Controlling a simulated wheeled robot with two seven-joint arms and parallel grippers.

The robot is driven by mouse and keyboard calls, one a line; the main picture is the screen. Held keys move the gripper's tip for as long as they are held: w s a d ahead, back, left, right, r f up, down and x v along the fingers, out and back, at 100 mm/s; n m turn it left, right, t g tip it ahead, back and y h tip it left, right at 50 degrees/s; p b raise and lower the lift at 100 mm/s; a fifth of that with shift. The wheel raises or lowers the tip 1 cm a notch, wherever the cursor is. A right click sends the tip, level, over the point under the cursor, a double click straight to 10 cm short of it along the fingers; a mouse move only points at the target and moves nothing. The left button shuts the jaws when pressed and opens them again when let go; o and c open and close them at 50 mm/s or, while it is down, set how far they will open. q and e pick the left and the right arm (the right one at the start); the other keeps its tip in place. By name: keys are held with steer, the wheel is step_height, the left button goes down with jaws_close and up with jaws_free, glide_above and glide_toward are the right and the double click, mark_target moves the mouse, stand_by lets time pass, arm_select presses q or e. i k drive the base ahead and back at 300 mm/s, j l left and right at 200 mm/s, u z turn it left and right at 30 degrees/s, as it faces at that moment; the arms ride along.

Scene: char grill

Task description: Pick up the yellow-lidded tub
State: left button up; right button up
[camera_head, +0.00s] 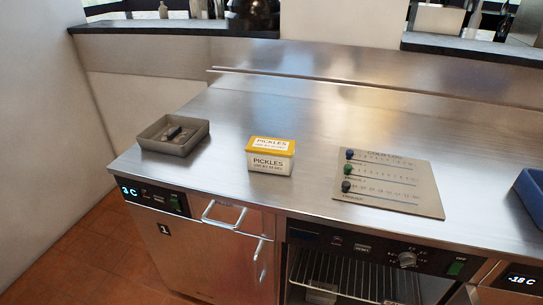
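The yellow-lidded tub (270,156) stands upright on the steel counter, left of the middle of the head view. Its lid is yellow with a white label, and its white side reads "PICKLES". It sits near the counter's front edge with nothing touching it. Neither of my grippers shows in the head view.
A grey open tray (155,147) with small dark items stands left of the tub. A flat metal board (420,190) with several coloured knobs lies to the right. A blue container (530,194) is at the right edge. The steel counter (290,100) behind the tub is clear.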

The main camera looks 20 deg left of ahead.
mark_target(264, 155)
steer(key=z, duration=0.7)
steer(key=j+z, duration=0.35)
steer(key=k+j+z, duration=0.15)
steer(key=j+z, duration=0.25)
steer(key=k+j+z, duration=0.2)
steer(key=j+z, duration=0.15)
steer(key=j, duration=0.15)
steer(key=k+j+z, duration=0.2)
steer(key=j+z, duration=0.2)
